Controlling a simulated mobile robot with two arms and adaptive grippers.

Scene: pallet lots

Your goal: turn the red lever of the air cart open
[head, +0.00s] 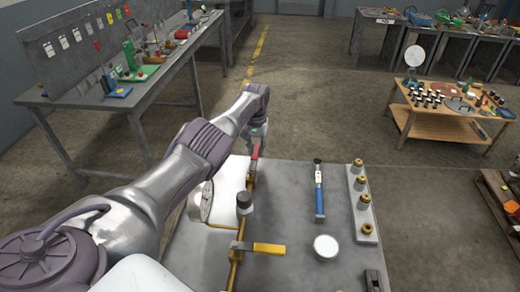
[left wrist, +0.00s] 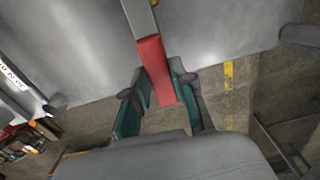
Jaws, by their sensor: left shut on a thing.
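The air cart (head: 285,190) has a grey top in front of me with a brass pipe (head: 235,268) along its left part. The red lever (head: 255,152) is at the far end of this pipe. My left gripper (head: 258,135) reaches over the cart from the left and is shut on the red lever. In the left wrist view the red lever (left wrist: 153,62) lies between the green-padded fingers of the left gripper (left wrist: 160,82). The valve body under the lever is mostly hidden in the head view. My right gripper is not in view.
A yellow lever (head: 269,249), a black knob (head: 244,198) and a gauge (head: 207,201) sit along the pipe. Benches stand behind.

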